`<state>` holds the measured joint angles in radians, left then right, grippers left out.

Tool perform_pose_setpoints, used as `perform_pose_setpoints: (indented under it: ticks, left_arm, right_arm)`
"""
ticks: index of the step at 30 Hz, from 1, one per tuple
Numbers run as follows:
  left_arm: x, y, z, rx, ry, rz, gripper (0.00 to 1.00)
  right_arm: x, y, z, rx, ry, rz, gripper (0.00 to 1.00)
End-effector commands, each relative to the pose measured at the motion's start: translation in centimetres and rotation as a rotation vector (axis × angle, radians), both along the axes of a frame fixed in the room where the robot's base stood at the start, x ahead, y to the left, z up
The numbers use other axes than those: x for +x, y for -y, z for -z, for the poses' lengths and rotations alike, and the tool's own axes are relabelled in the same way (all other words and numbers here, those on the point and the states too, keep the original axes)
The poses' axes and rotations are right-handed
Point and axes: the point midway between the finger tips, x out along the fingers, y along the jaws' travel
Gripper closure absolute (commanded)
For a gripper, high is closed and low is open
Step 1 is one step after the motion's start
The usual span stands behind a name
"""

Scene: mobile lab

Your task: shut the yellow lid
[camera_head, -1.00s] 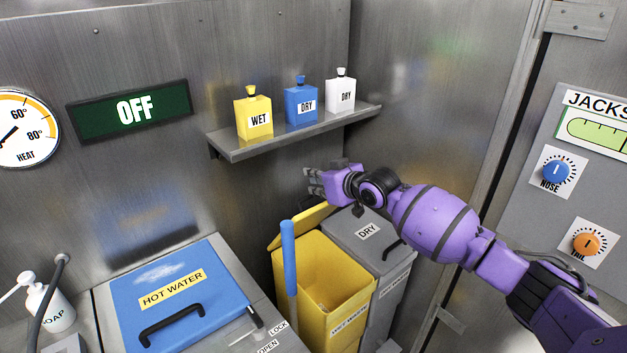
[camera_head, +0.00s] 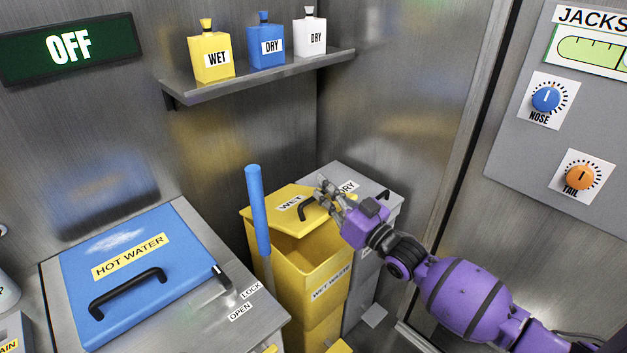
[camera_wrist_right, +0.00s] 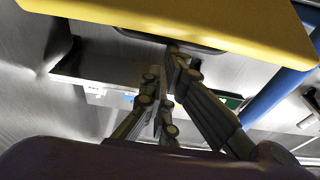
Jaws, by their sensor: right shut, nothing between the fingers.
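The yellow lid (camera_head: 277,206), labelled WET and fitted with a black handle (camera_head: 305,208), slopes over the yellow wet waste bin (camera_head: 306,277). Its front edge is raised, and a dark gap shows between lid and bin. My right gripper (camera_head: 325,190) is shut and empty at the lid's right side, close to the handle. In the right wrist view the lid (camera_wrist_right: 215,22) fills the top, with the shut fingers (camera_wrist_right: 170,60) just below its edge. I cannot tell whether they touch it. My left gripper is out of view.
A grey DRY bin (camera_head: 340,174) stands right behind the yellow one. A blue-handled lever (camera_head: 258,210) rises at the bin's left, beside the blue hot water lid (camera_head: 140,255). A shelf (camera_head: 270,75) with three bottles hangs above.

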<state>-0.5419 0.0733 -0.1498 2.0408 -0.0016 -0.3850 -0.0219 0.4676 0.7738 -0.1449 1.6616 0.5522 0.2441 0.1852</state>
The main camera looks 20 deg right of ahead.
Motion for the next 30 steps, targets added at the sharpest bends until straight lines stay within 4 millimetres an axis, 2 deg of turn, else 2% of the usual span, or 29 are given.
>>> perform_pose_setpoints:
  ticks: [1,12,21,30]
  left_arm:
    - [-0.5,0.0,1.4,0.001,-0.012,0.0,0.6]
    - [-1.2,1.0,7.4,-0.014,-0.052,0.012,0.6]
    - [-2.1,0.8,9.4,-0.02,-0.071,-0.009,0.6]
    - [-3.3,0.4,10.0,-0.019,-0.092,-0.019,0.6]
  right_arm:
    - [-0.7,0.2,2.0,0.0,-0.01,0.0,1.0]
    - [-4.1,1.5,9.0,0.083,0.216,0.003,1.0]
    - [-5.2,1.9,11.8,0.089,0.241,0.0,1.0]
    - [-5.4,1.9,12.6,0.087,0.24,0.0,1.0]
